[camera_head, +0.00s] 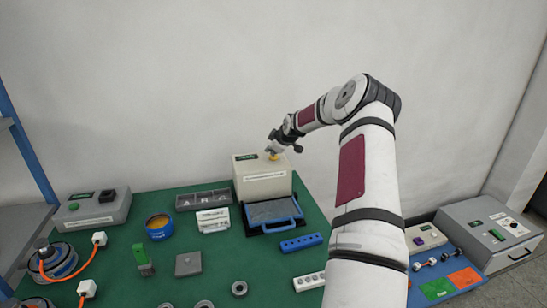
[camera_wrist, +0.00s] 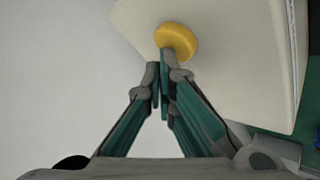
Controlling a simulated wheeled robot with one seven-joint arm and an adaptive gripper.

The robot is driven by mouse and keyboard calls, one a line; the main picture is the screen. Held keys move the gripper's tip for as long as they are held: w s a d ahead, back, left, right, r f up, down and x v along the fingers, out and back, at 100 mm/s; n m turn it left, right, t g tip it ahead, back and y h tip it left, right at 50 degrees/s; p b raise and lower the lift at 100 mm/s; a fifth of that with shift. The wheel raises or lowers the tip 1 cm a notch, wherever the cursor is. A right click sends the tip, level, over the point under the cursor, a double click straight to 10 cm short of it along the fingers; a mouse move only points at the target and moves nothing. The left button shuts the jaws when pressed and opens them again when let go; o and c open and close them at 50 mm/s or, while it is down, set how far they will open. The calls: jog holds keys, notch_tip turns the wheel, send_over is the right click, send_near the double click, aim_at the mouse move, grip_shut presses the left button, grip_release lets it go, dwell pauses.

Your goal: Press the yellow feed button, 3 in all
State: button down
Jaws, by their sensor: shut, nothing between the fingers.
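The yellow feed button (camera_wrist: 176,38) is a round cap on top of a cream box (camera_head: 262,180) at the back of the green table. In the head view the button (camera_head: 274,157) shows small, just under my gripper (camera_head: 272,151). In the wrist view my gripper (camera_wrist: 160,62) is shut and empty, with its fingertips at the near edge of the button. I cannot tell whether they touch it or how far the button is pressed in.
A blue-framed tray (camera_head: 274,213) stands in front of the cream box. A grey compartment tray (camera_head: 203,199), a blue tin (camera_head: 159,229) and a grey control box (camera_head: 94,210) stand to the left. A blue socket strip (camera_head: 301,243) lies in front. The wall is close behind.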

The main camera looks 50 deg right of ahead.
aim_at(272, 157)
jog(key=shift+f, duration=0.25)
dwell(0.4)
jog(key=shift+r, duration=1)
jog(key=shift+r+p, duration=0.85)
jog(key=shift+r, duration=1.65)
